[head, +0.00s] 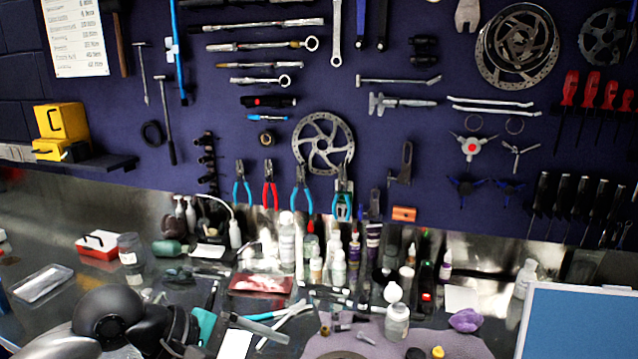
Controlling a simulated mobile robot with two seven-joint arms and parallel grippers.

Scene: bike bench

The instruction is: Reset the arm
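Part of my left arm (105,315), grey and black with a rounded joint, shows at the lower left of the head view, above the bench. A dark ridged part (180,330) at its right end may belong to the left gripper; its fingers cannot be made out, so I cannot tell whether it is open or holds anything. My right arm and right gripper are not in view.
The metal bench (60,225) is crowded with several bottles, a red-and-white box (98,244), a red packet (261,283) and loose tools. A blue panel with a pale frame (580,325) stands at the lower right. A purple pegboard (420,150) of tools rises behind.

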